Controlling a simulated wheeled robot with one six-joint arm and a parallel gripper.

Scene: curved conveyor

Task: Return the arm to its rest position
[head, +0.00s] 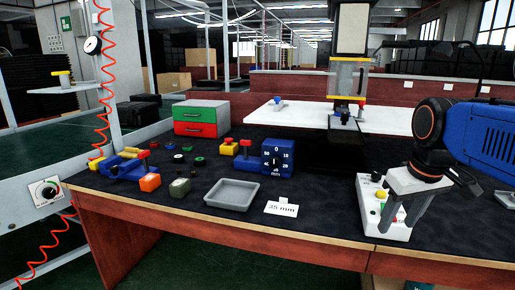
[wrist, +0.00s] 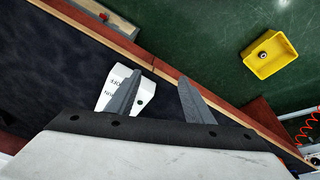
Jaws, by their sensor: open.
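My gripper (head: 397,226) is at the right of the head view, pointing down over the white control box (head: 369,203) near the table's front edge. Its two grey fingers are apart with nothing between them. The wrist view also shows my gripper (wrist: 160,77) open and empty. Part of a white box with dark lettering (wrist: 114,82) shows behind the left finger there. The blue arm link (head: 495,135) is mine and reaches in from the right. I cannot tell whether the fingers touch the control box.
The dark table holds a grey tray (head: 232,193), a "35 mm" card (head: 281,209), a blue dial block (head: 277,157), a red-green drawer box (head: 195,129) and several small parts. A press-like stand (head: 346,85) rises behind. A yellow bin (wrist: 270,55) shows against the green floor.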

